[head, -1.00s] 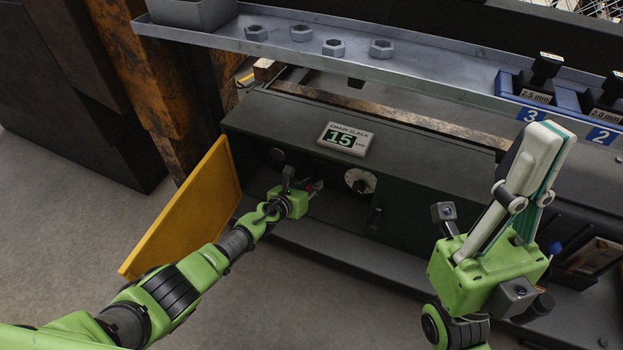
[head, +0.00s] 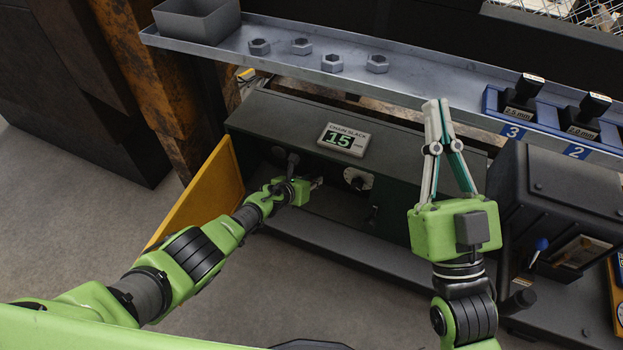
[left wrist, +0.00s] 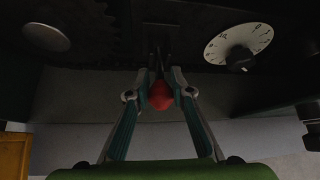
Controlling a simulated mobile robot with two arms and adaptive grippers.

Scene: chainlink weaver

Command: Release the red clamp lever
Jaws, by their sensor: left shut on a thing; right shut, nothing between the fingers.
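The red clamp lever (left wrist: 160,96) shows in the left wrist view as a round red knob on a dark stem. It sits inside the dark recess of the machine cabinet. My left gripper (left wrist: 160,78) is shut on it, with one finger on each side. In the head view my left gripper (head: 316,183) reaches into the open cabinet and hides most of the lever. My right gripper (head: 435,103) points up, shut and empty, in front of the shelf and away from the lever.
The yellow door (head: 197,197) stands open left of the cabinet. A white dial (head: 358,179) is right of the lever, and a display reading 15 (head: 343,139) sits above. A metal shelf (head: 405,85) with several nuts runs behind. A dark box (head: 562,195) stands right.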

